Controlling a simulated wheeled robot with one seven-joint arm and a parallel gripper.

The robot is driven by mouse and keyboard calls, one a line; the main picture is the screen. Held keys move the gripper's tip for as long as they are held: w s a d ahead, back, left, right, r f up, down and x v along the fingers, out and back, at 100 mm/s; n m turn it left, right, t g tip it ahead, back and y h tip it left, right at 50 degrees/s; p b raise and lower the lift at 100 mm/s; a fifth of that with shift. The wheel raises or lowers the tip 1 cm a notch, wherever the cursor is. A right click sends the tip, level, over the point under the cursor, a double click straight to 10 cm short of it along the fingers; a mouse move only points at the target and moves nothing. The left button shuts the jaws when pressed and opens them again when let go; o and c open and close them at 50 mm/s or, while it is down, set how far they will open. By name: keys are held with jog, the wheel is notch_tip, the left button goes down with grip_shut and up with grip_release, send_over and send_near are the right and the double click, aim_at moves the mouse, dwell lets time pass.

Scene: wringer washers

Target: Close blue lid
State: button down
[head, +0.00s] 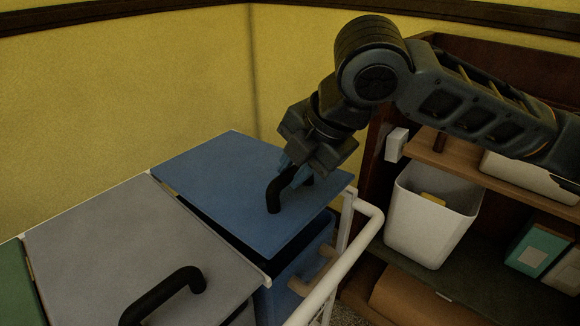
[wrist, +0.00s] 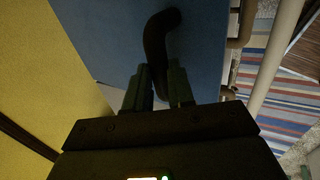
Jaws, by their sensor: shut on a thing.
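The blue lid (head: 235,178) lies on the far washer in the head view, slightly raised, with a dark gap under its front edge above the blue tub (head: 300,272). The lid also fills the middle of the wrist view (wrist: 105,35). A black curved handle (head: 273,193) stands on the lid near its right side. My gripper (head: 290,172) is shut on this handle from above. In the wrist view the two fingers (wrist: 160,85) close around the handle (wrist: 155,38), whose other end reaches out past them.
A grey lid (head: 130,245) with a black handle (head: 165,293) and part of a green lid (head: 14,285) are at left. A white rail (head: 345,265) runs along the front. Shelves with a white bin (head: 430,220) stand at right. Yellow walls are behind.

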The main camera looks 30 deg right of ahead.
aim_at(294, 196)
jog(key=f+b, duration=0.1)
jog(key=f, duration=0.1)
jog(key=s+f+b, duration=0.1)
jog(key=f, duration=0.1)
jog(key=shift+d, duration=0.2)
jog(key=shift+s, duration=0.1)
jog(key=c, duration=1)
grip_release()
jog(key=shift+r, duration=0.1)
jog(key=shift+r, duration=0.4)
jog(key=p+v, duration=0.1)
jog(key=v, duration=0.6)
jog(key=shift+s+f, duration=0.1)
